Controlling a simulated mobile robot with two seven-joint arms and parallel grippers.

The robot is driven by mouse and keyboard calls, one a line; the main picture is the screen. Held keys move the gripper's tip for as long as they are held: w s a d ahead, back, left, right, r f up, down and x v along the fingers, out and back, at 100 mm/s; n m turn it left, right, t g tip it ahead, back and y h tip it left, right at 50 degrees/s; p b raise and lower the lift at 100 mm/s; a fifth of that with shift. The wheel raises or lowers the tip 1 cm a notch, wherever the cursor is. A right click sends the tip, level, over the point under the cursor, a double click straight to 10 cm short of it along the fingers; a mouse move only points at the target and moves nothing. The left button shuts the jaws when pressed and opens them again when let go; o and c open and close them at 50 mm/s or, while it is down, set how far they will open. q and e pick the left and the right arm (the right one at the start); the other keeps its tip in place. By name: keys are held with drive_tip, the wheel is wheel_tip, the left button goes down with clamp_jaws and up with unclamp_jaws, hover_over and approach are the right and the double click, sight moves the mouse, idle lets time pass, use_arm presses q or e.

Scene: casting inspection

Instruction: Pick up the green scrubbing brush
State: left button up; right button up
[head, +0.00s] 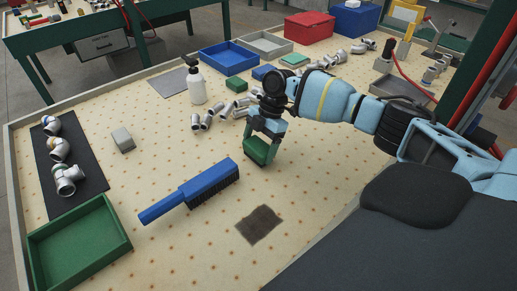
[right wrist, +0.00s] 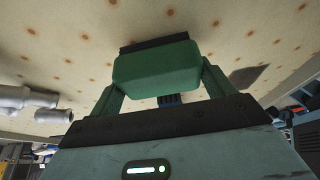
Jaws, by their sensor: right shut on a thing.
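The green scrubbing brush (head: 258,150) is a small green block, with a dark layer along its far side in the right wrist view (right wrist: 157,68). My right gripper (head: 265,135) is shut on it, one finger at each side. The gripper points down over the pegboard-patterned table, right of a blue long-handled brush (head: 195,188). Whether the green brush touches the table is hard to tell. My left gripper is not in view.
A green tray (head: 118,207) and a dark mat (head: 88,196) with pipe fittings lie at left. A grey block (head: 123,140), a white pump bottle (head: 196,84) and metal fittings (head: 207,122) stand farther back. A dark patch (head: 259,224) lies in front.

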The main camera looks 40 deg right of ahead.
sight(258, 145)
wheel_tip(258, 145, up, 9)
drive_tip(key=shift+r, duration=0.1)
idle(0.3)
drive_tip(key=o, duration=0.5)
drive_tip(key=shift+c, duration=0.2)
drive_tip(key=c, duration=0.3)
drive_tip(key=shift+c, duration=0.2)
drive_tip(key=shift+a, duration=0.1)
